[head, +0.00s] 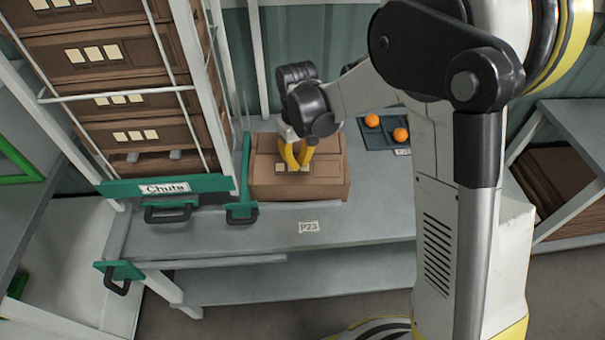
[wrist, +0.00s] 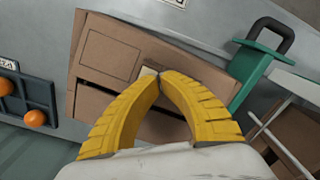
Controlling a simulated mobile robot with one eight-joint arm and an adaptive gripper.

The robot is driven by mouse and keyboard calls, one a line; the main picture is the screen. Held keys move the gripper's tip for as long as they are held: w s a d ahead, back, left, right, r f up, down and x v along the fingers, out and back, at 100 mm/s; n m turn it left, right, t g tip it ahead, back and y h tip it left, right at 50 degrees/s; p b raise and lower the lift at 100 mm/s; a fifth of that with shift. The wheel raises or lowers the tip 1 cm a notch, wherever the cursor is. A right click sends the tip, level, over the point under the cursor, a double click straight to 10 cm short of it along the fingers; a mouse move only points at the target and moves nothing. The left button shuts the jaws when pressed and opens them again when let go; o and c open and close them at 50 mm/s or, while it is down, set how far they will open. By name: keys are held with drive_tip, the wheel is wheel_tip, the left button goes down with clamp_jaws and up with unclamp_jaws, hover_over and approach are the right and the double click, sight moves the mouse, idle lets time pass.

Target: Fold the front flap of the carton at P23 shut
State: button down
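The brown carton (head: 315,190) stands on the grey shelf behind the P23 label (head: 309,227). In the wrist view, its front flap (wrist: 118,52) lies across the top on the label side. A dark seam runs between this flap and the rest of the top; I cannot tell whether the flap lies fully flat. My gripper (head: 297,166) points down over the carton's top. Its two yellow fingers come together at the tips in the wrist view (wrist: 160,75), by the flap's inner edge, with nothing visible between them. The fingers hide part of the top.
Left of the carton stands the Chute rack (head: 165,188) with stacked cartons, and a green bracket with a black handle (head: 242,214) close by. The shelf front is clear.

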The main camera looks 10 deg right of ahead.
drive_tip(key=shift+w+f, duration=0.3)
drive_tip(key=shift+f, duration=0.2)
drive_tip(key=shift+r, duration=0.1)
drive_tip(key=shift+r+p, duration=2.45)
drive_tip(key=shift+r, duration=1.55)
drive_tip(key=s+d+r+m+t+b, duration=0.2)
drive_tip(key=s+d+r+t, duration=0.1)
drive_tip(key=s+d+r, duration=0.5)
drive_tip(key=s+d+r+m+t+b, duration=0.2)
drive_tip(key=s+d+m+t, duration=0.1)
drive_tip(key=s, duration=0.8)
drive_tip(key=shift+s+d+m+t, duration=0.3)
drive_tip(key=shift+d+t, duration=0.3)
drive_tip(key=shift+d, duration=0.45)
